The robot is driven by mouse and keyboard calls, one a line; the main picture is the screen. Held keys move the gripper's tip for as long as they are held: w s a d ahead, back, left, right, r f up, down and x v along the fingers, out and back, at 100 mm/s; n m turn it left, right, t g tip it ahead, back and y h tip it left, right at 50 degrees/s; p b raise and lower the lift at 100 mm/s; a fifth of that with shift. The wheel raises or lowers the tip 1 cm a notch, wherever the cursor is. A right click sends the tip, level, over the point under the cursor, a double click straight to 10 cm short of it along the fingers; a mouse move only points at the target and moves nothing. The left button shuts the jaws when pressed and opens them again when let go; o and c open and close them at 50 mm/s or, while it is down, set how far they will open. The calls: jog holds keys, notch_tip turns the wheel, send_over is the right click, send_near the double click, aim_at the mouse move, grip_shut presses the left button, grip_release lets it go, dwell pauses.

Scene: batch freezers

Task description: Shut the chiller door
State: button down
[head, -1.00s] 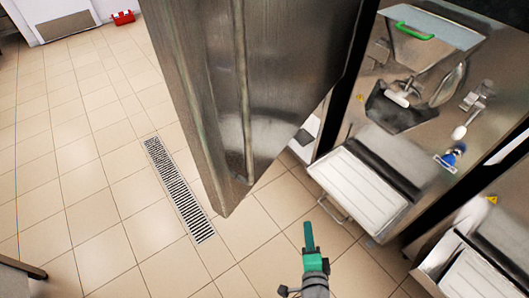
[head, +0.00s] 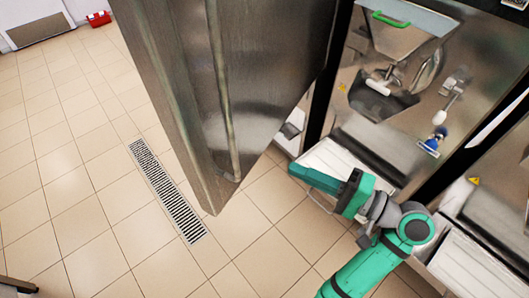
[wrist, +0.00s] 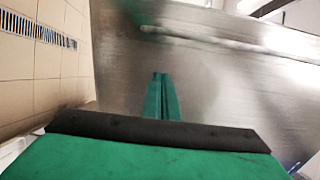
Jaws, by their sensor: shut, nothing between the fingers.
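The chiller door (head: 262,80) is a large brushed-steel panel standing open in the upper middle of the head view, with a long vertical bar handle (head: 222,110) on its face. My gripper (head: 292,170) is green and shut with nothing in it. In the head view it points left, just right of the door's lower corner. In the wrist view my closed fingers (wrist: 162,80) point at the steel door (wrist: 220,70), whose bar runs across the top. I cannot tell whether the fingertips touch the door. The chiller's inside is hidden.
Batch freezers (head: 400,90) with white trays stand close on the right, beside my arm. A floor drain (head: 165,190) runs through the clear tiled floor at left. A red box (head: 98,19) lies far off by the wall.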

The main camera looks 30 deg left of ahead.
aim_at(238, 144)
jog(key=a, duration=1.3)
jog(key=shift+w+a, duration=0.25)
jog(key=shift+a, duration=0.15)
